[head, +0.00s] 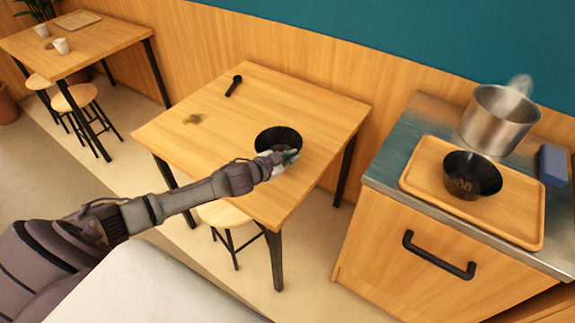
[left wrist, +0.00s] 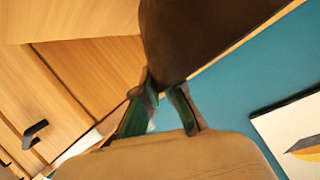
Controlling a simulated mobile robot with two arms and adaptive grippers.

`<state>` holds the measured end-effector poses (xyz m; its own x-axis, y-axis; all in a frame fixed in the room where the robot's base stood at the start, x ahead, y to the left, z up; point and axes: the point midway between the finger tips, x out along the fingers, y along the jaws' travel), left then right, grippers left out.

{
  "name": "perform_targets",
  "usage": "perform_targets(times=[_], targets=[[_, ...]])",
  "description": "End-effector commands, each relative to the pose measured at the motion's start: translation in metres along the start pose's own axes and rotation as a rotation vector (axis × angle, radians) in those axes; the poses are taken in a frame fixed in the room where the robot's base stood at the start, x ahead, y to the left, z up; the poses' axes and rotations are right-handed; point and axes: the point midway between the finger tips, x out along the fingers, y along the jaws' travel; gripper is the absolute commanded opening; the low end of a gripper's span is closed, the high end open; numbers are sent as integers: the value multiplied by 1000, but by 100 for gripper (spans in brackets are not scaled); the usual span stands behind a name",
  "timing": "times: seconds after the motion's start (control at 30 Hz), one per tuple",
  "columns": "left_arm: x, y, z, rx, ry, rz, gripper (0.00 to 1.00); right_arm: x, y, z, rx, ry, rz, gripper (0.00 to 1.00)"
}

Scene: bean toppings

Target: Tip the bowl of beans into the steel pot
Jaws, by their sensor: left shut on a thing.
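A black bowl (head: 272,133) is at the right front part of the wooden table. My left gripper (head: 287,157) is shut on the near rim of this bowl; its contents are too dark to make out. In the left wrist view, the two green-edged fingers (left wrist: 160,100) close on the dark bowl wall (left wrist: 205,30). The steel pot (head: 490,122) stands on the counter at the right, behind a tray. A second black bowl (head: 455,183) with brownish contents sits on that tray. My right gripper is not in view.
The wooden tray (head: 420,178) lies on the grey-topped counter (head: 408,130), with a blue-grey block (head: 553,165) to its right. A gap of floor separates counter and table (head: 200,150). A dark utensil (head: 234,86) lies on the table. A stool (head: 225,215) stands under it.

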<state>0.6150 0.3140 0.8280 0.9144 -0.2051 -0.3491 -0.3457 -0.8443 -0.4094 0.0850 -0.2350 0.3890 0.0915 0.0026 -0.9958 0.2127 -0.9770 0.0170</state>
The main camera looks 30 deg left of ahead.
Motion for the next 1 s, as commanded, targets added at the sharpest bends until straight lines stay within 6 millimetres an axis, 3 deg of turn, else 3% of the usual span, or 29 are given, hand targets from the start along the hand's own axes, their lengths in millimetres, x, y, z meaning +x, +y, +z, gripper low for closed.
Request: perform_targets(times=[0.13,0.4,0.8,0.9,1.0], targets=[[-2,-4,11,1,0,0,0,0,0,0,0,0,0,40],[8,8,38,-2,0,0,0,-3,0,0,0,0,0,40],[11,12,44,0,1,0,0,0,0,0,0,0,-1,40],[11,11,43,0,1,1,19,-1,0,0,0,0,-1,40],[11,11,43,0,0,1,31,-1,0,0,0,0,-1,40]])
